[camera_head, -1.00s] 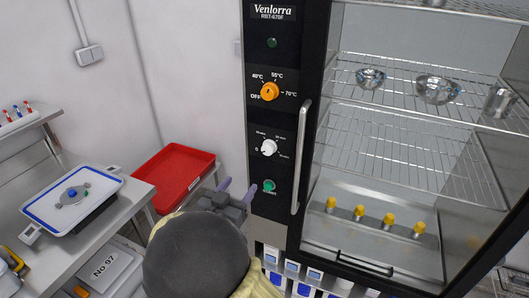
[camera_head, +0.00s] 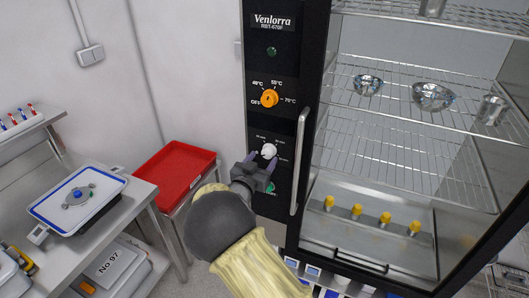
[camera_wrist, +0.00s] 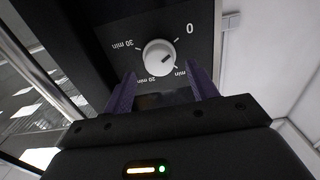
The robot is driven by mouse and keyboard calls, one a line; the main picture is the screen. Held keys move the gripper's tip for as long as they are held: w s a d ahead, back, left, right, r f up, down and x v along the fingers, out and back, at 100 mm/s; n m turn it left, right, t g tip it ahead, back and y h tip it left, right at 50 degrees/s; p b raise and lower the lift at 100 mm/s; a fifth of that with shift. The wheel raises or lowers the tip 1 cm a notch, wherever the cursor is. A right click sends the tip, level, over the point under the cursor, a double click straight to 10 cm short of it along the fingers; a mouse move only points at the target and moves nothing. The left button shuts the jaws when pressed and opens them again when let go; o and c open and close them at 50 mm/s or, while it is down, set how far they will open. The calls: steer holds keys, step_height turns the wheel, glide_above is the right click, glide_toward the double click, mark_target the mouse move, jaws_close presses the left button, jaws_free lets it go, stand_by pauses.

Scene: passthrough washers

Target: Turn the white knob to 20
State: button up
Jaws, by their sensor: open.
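The white knob (camera_head: 268,150) is on the black control panel, below the orange knob. In the wrist view the white knob (camera_wrist: 158,57) shows a small dark mark right of its middle; its exact reading is hard to tell. Around it the dial is printed 0, 20 min and 30 min, with another label partly hidden by a finger. My gripper (camera_head: 262,159) is open just below and in front of the knob. In the wrist view my gripper's purple fingers (camera_wrist: 162,80) point toward the knob's two sides, with nothing between them.
The orange temperature knob (camera_head: 269,97) is above and a green button (camera_head: 270,187) below. The vertical door handle (camera_head: 300,160) stands close to the right of the panel. A red tray (camera_head: 174,170) is at the left.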

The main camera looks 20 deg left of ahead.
mark_target(268, 152)
steer(key=shift+w+d, duration=0.1)
steer(key=shift+w, duration=1.25)
steer(key=c, duration=1)
steer(key=shift+f+m+b, duration=0.15)
steer(key=shift+m+b, duration=0.15)
steer(key=shift+b, duration=0.1)
